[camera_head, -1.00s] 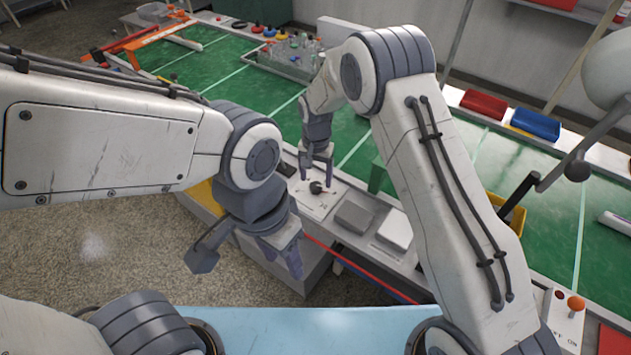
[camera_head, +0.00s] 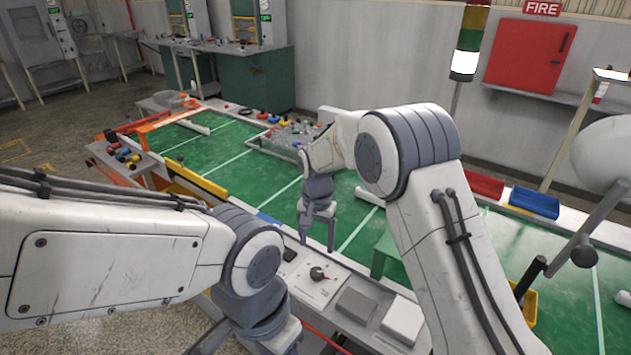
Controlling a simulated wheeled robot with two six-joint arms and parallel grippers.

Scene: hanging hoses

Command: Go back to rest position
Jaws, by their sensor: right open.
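My right arm comes in from the right and bends down at its elbow. My right gripper (camera_head: 317,238) hangs with its fingers apart and nothing between them. It is in front of the green table (camera_head: 235,165) in the view, above the black knob (camera_head: 318,273) on a white panel and apart from it. My left arm comes in from the left, and its wrist is at the lower middle.
Grey and white boxes (camera_head: 402,318) sit on the ledge right of the panel. A rack of bottles (camera_head: 285,140) stands at the table's back. Red (camera_head: 484,186) and blue (camera_head: 534,202) bins line the back right edge. A yellow bin (camera_head: 529,300) is at the right.

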